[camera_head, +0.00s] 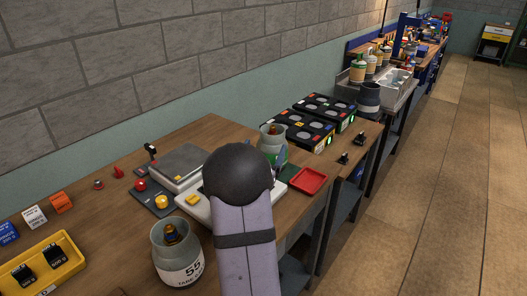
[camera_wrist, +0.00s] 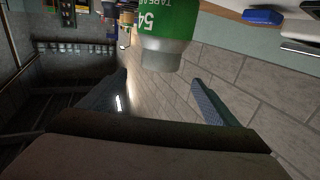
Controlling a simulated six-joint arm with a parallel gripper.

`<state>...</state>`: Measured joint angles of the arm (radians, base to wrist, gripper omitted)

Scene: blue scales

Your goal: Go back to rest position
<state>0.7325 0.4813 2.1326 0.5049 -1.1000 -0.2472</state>
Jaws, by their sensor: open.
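A jar with a green band marked 54 (camera_wrist: 165,28) appears upside down in the wrist view, just beyond my fingertips. In the head view my arm's dark round joint and grey link hide most of the gripper. A white scale (camera_head: 198,206) with an orange button is partly covered by my arm.
A jar marked 55 (camera_head: 178,254) stands at the bench front. A grey-topped scale (camera_head: 181,165) is behind it, and a red tray (camera_head: 308,180) lies right of my arm. A yellow tray (camera_head: 62,262) holds black weights at left. Black boxes (camera_head: 305,132) stand farther back. The aisle floor at right is clear.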

